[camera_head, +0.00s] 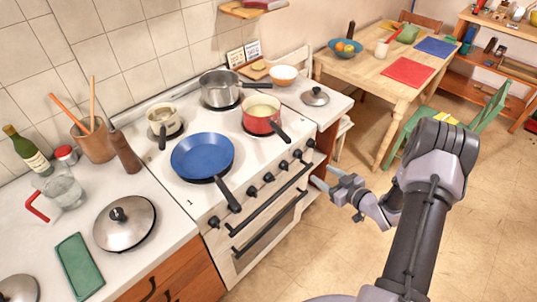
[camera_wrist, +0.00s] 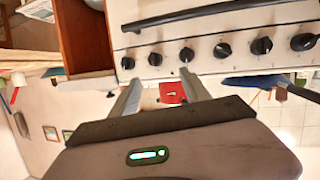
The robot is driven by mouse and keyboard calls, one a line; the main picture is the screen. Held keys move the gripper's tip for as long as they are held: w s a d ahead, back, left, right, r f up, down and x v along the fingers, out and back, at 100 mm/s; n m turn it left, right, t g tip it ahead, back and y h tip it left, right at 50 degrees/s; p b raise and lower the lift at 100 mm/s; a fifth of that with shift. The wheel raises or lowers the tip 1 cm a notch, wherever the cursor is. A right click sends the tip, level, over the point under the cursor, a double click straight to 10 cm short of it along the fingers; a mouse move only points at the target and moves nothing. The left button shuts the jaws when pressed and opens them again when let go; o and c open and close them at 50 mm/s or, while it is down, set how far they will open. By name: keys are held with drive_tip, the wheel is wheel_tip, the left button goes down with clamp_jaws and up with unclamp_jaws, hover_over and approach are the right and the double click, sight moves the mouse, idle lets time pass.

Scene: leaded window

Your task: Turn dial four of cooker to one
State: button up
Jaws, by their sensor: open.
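The white cooker (camera_head: 222,240) has a row of several black dials along its front. Counting from the left in the head view, dial four (camera_head: 283,165) is third from the right end. In the wrist view the row runs the other way, and dial four (camera_wrist: 187,54) is third from the left. Its grip looks roughly upright there; its markings are too small to read. My gripper (camera_head: 325,178) is open and empty, in front of the cooker's right end. In the wrist view its fingertips (camera_wrist: 160,76) point towards the dials, apart from them.
A blue pan (camera_head: 202,155) has its handle sticking out over the cooker's left front, near the dials. A red pot (camera_head: 262,114) and other pots stand on the hob. An oven handle (camera_head: 268,212) runs below the dials. Floor (camera_head: 310,265) in front is clear.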

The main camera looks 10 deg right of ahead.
drive_tip(key=s+a+f+n+t+y, duration=0.1)
drive_tip(key=s+a+f+y, duration=0.5)
drive_tip(key=s, duration=0.4)
drive_tip(key=h+b, duration=0.1)
drive_tip(key=b, duration=0.1)
approach(270, 179)
drive_tip(key=f+x, duration=0.1)
drive_tip(key=x, duration=0.7)
drive_tip(key=shift+w, duration=0.35)
clamp_jaws()
